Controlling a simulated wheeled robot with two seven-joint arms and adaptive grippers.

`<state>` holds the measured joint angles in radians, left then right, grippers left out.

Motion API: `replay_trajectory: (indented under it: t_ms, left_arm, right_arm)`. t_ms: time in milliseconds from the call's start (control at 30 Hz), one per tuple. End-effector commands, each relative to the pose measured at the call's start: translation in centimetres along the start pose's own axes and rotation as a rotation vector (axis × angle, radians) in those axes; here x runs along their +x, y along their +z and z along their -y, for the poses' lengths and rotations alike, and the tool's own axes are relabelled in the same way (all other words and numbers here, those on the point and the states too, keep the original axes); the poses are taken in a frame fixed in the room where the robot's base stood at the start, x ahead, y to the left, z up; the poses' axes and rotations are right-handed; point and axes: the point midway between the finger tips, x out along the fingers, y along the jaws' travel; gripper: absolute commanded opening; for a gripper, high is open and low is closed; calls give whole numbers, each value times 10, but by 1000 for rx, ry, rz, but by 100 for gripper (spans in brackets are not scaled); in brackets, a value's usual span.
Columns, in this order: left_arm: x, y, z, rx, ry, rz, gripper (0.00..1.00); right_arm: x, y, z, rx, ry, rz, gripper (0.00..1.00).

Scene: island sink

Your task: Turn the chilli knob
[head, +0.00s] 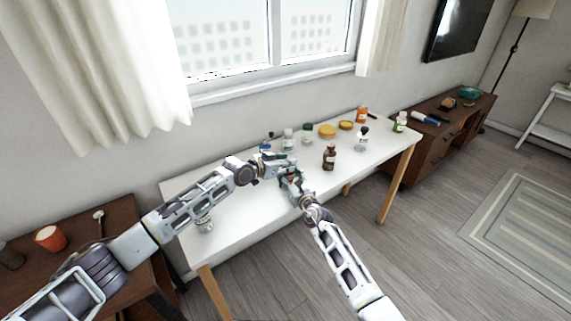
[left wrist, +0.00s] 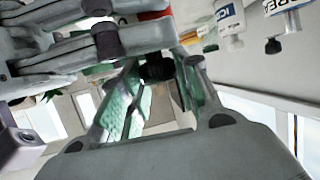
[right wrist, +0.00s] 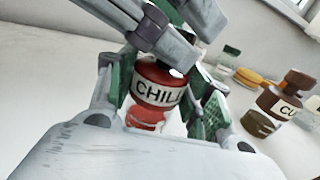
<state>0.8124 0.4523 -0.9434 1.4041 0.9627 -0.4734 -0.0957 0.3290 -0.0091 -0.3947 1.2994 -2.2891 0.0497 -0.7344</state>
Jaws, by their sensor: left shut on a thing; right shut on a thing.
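The chilli bottle (right wrist: 156,90), red with a white "CHILI" label, shows in the right wrist view between the green-padded fingers of my right gripper (right wrist: 163,108), which is shut on it. In the head view my right gripper (head: 290,182) largely hides the bottle. My left gripper (head: 281,161) meets it there, and its fingers cross the bottle's top in the right wrist view. In the left wrist view a black knob (left wrist: 157,68) sits between the left fingers, which are shut on it. Its join to the bottle is hard to see.
A brown bottle (head: 329,158) stands on the white table (head: 245,225), right of the grippers. Several jars and bottles stand behind, including a yellow-lidded jar (head: 327,131) and an orange bottle (head: 361,114). The table's front is mostly clear.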

Motion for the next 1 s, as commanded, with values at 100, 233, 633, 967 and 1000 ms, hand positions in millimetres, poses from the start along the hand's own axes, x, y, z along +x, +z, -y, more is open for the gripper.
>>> replay_trajectory:
  t_ms: [100,233,633,967,1000]
  left_arm:
    - [0,1,0,7,15,4,8]
    - [1,2,-1,13,34,7,8]
    - [1,4,0,34,87,10,8]
    - [1,4,2,54,134,13,8]
    - [1,4,2,57,141,14,8]
  right_arm:
    - [0,0,0,-1,0,0,24]
    - [0,0,0,-2,0,0,24]
    - [0,0,0,-2,1,0,24]
    - [0,1,0,-2,1,1,24]
    - [0,1,-1,-2,1,1,24]
